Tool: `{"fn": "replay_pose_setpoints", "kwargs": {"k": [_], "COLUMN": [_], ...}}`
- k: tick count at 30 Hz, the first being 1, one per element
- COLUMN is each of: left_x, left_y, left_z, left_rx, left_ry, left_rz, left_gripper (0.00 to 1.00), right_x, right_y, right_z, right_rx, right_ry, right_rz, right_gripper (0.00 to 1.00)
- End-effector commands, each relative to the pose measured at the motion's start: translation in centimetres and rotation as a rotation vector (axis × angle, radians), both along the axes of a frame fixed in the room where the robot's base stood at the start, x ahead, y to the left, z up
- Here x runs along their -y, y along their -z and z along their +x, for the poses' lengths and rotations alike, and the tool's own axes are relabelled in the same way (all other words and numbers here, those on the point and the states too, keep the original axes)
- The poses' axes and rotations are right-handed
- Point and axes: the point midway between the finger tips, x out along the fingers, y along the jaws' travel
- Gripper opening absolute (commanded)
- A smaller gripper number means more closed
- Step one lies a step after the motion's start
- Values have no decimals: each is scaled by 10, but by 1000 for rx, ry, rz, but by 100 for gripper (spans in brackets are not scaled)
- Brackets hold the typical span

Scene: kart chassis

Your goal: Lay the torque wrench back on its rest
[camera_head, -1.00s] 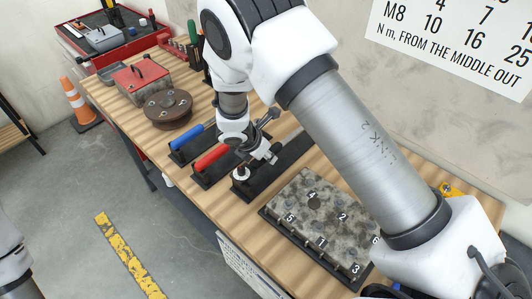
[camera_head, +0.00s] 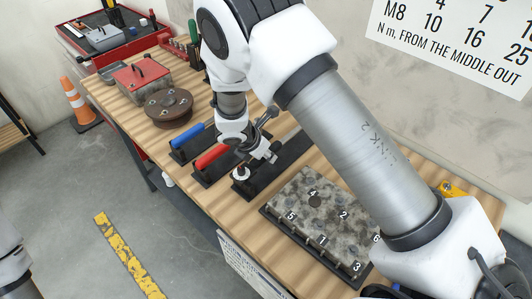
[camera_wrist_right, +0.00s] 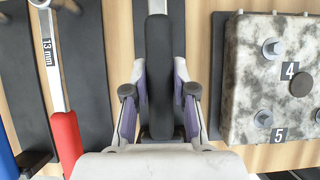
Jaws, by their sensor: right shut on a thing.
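The torque wrench (camera_wrist_right: 158,65) shows in the right wrist view as a long black handle with a silver shaft at the top edge. My right gripper (camera_wrist_right: 159,92) is shut on this handle, one finger on each side. In the head view the same gripper (camera_head: 258,158) is low over the third black rest (camera_head: 290,155), between the red-handled wrench and the grey block. The handle lines up with the dark rest strip beneath it. I cannot tell whether it touches the rest. Most of the wrench is hidden by my arm in the head view. My left gripper is out of view.
A red-handled wrench (camera_head: 212,156) and a blue-handled wrench (camera_head: 188,135) lie on rests to the left. A grey numbered block (camera_head: 318,215) stands close on the right. A brown disc (camera_head: 168,108) and red box (camera_head: 142,78) are farther back.

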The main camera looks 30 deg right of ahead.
Motion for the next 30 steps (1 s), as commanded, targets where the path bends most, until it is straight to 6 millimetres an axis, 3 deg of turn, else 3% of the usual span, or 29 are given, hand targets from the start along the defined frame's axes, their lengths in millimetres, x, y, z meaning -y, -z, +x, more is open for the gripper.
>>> {"fn": "replay_pose_setpoints", "kwargs": {"k": [13,28,29,30], "left_x": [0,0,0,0], "left_y": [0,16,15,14], "left_z": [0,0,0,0], "left_rx": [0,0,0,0], "left_ry": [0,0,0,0], "left_rz": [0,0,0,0], "left_gripper": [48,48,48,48], "right_x": [-2,-2,-2,-2], "right_y": [-2,16,16,15], "right_z": [0,0,0,0], "right_rx": [3,3,3,3], "right_ry": [0,0,0,0], "right_rz": [-3,-3,-3,-3], "right_gripper": [0,0,29,43]}}
